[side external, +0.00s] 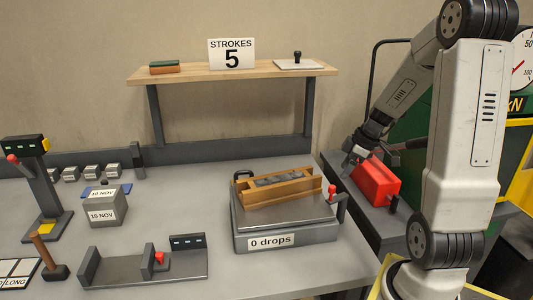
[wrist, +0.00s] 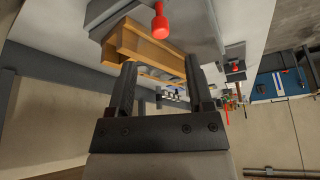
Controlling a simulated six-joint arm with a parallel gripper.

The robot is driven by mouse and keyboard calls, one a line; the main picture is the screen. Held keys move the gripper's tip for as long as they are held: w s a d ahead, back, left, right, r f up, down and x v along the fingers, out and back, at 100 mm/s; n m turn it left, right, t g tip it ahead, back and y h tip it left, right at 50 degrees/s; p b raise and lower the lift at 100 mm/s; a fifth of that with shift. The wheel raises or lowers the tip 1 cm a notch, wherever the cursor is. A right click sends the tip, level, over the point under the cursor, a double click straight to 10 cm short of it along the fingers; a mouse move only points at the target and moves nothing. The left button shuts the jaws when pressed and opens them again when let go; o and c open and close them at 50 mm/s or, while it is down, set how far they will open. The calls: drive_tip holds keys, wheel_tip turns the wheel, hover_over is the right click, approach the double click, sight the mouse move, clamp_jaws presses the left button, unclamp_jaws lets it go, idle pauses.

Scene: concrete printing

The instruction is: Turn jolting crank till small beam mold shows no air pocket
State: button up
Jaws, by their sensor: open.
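The small beam mold (side external: 277,190) is a wooden trough with grey concrete (side external: 278,180) in it. It sits on the grey jolting table (side external: 285,236), whose label reads "0 drops". The crank has a red knob (side external: 331,190) at the table's right side. My gripper (side external: 362,155) is open and empty, up and to the right of the crank, near a red box. In the wrist view my open fingers (wrist: 160,72) show below the wooden mold (wrist: 145,42), with the red crank knob (wrist: 159,22) above it. Air pockets cannot be made out.
The red box (side external: 377,182) stands right of the jolting table. A shelf (side external: 200,77) behind holds a "STROKES 5" sign (side external: 232,54). A grey block (side external: 106,208), a mallet (side external: 49,257) and a clamp fixture (side external: 143,268) lie left. Bare bench lies between them and the jolting table.

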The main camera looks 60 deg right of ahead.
sight(333, 186)
drive_tip(key=shift+x, duration=3.7)
drive_tip(key=shift+c, duration=0.2)
clamp_jaws()
